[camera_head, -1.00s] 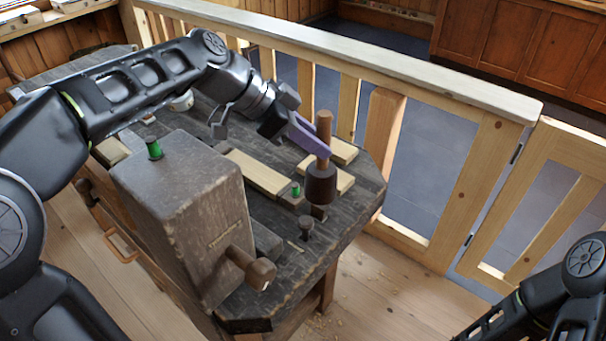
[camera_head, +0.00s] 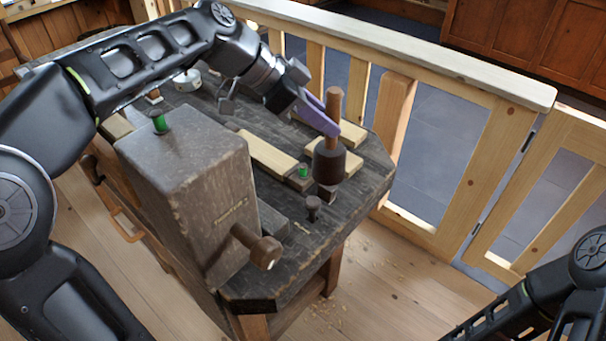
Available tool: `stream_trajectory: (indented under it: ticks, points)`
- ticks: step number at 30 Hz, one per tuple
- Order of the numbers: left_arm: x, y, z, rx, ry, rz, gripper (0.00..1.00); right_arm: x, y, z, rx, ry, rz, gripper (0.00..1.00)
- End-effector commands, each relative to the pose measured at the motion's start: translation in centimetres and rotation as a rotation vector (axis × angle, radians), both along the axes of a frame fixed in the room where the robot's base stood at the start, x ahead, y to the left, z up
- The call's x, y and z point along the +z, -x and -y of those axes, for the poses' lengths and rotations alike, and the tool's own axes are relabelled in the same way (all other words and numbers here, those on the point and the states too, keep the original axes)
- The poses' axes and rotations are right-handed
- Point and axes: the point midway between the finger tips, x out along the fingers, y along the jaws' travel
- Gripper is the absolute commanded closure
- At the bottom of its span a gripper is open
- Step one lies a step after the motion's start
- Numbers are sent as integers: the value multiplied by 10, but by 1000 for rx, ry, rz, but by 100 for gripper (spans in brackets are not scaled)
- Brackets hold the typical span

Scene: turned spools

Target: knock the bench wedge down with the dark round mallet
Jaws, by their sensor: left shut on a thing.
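The dark round mallet (camera_head: 329,162) hangs head down over the right part of the dark bench (camera_head: 352,196), its wooden handle upright. My left gripper (camera_head: 328,122), with purple fingers, is shut on the handle just above the head. A small dark block (camera_head: 327,191) shows directly under the head; it may be the bench wedge, but the head partly hides it. I cannot tell whether the head touches it. A short dark peg (camera_head: 313,207) stands just in front of the block. My right arm enters at lower right; its gripper is out of view.
A big grey block (camera_head: 195,190) with a wooden screw handle (camera_head: 258,248) stands at the bench's near side. Pale wood strips (camera_head: 268,157) lie behind the mallet. A wooden railing (camera_head: 440,75) runs behind.

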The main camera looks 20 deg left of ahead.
Motion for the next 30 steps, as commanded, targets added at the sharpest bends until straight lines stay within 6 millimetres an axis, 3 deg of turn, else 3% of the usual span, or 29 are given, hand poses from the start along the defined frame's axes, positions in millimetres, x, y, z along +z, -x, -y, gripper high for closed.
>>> stream_trajectory:
  ticks: [16,30]
  points:
    - [5,0,0,0,1,2,100,3,0,0,0,0,0,100]
    - [54,0,0,1,2,3,100,34,0,0,0,0,0,100]
